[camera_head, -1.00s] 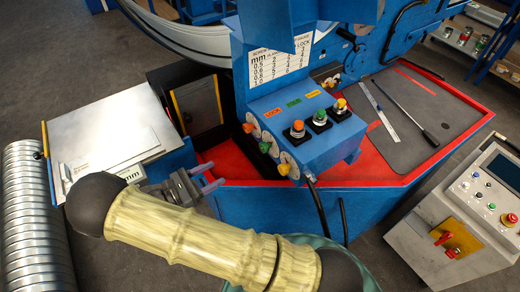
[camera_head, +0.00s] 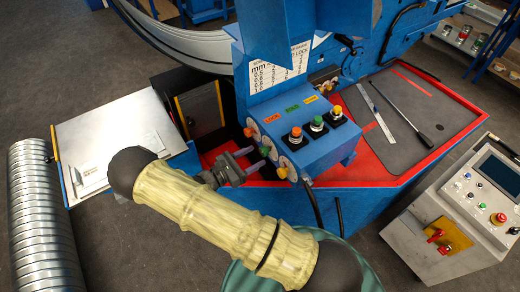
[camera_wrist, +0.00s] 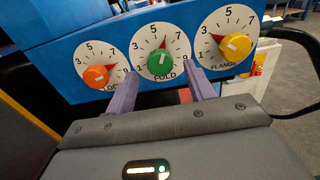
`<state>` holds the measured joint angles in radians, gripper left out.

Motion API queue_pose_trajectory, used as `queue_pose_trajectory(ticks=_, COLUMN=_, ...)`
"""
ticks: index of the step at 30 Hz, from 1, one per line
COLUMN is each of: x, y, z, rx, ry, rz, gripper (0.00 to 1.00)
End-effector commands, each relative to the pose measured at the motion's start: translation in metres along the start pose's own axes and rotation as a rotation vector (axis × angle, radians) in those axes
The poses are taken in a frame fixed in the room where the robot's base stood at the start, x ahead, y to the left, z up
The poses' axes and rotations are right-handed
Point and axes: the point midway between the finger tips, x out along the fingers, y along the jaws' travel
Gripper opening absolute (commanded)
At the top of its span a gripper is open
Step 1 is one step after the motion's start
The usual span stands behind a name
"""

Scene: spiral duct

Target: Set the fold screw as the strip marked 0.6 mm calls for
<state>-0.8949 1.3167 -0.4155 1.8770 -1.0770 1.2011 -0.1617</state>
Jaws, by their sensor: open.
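The fold screw is the green knob (camera_wrist: 160,62) on the middle white dial marked FOLD. Its red pointer stands near the top, apparently between 5 and 7. In the head view, the green knob (camera_head: 264,152) is on the left face of the blue control box. My gripper (camera_wrist: 161,82) is open, its fingers at the lower left and lower right of the FOLD dial; contact with the knob cannot be told. In the head view my gripper (camera_head: 254,164) is close to the dials. A settings chart (camera_head: 279,72) with mm rows is above the box, its digits too small to read surely.
The orange LOCK knob (camera_wrist: 97,75) and yellow FLANGE knob (camera_wrist: 235,46) flank the fold dial closely. Push buttons (camera_head: 317,124) top the box. A metal plate (camera_head: 120,130) bears pale cards, print unreadable. A control console (camera_head: 465,200) stands right.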

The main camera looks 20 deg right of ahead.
Motion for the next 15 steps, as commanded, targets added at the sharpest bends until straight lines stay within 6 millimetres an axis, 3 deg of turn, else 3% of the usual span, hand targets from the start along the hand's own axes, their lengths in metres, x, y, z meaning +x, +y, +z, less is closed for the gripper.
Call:
queue_pose_trajectory(ticks=6, x=0.029, y=0.000, z=0.002, rx=0.000, ry=-0.001, rz=-0.001, gripper=0.54)
queue_pose_trajectory(ticks=15, x=0.033, y=0.000, z=0.000, rx=0.001, ry=0.001, rz=0.001, gripper=0.54)
